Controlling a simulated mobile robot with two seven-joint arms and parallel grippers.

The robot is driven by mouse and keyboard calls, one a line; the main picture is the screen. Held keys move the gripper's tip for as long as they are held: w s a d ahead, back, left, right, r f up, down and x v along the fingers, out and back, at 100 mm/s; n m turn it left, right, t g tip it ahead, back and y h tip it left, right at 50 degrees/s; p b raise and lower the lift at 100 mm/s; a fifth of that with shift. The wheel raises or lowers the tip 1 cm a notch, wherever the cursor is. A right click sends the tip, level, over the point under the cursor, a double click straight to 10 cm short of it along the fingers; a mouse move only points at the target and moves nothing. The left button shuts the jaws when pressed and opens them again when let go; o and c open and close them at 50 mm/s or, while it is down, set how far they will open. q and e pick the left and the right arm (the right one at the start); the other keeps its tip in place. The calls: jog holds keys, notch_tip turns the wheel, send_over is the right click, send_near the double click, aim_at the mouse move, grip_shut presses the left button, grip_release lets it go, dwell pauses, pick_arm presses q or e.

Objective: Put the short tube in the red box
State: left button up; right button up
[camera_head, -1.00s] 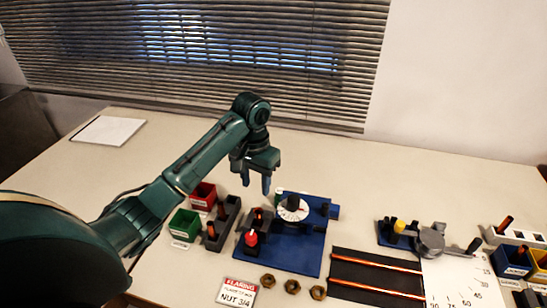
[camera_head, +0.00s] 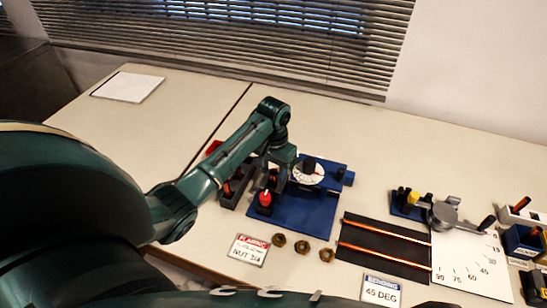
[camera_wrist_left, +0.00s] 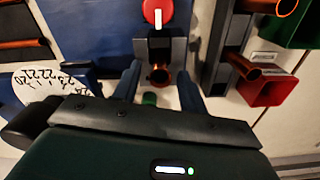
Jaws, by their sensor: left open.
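The red box (camera_head: 213,147) shows only as a corner behind my left arm in the head view. In the left wrist view the red box (camera_wrist_left: 268,92) is at the right, beside a dark rack (camera_wrist_left: 222,55) holding copper tubes. A copper tube end (camera_wrist_left: 160,74) stands in a grey clamp on the blue flaring rig (camera_head: 300,215); I cannot tell its length. My left gripper (camera_wrist_left: 158,92) is open, its fingers on either side of this tube end and apart from it. In the head view the left gripper (camera_head: 281,180) is low over the rig. My right gripper is not in view.
A red knob (camera_head: 265,198) and a white dial (camera_head: 308,172) stand on the rig. Brass nuts (camera_head: 302,246) and a black mat with long copper tubes (camera_head: 385,247) lie nearby. A green box (camera_wrist_left: 297,22) shows in the wrist view.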

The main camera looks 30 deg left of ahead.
pick_arm(q)
jog(key=shift+f, duration=0.55)
grip_shut()
jog(key=shift+s, duration=0.2)
dwell(0.4)
jog(key=shift+o, duration=0.7)
grip_release()
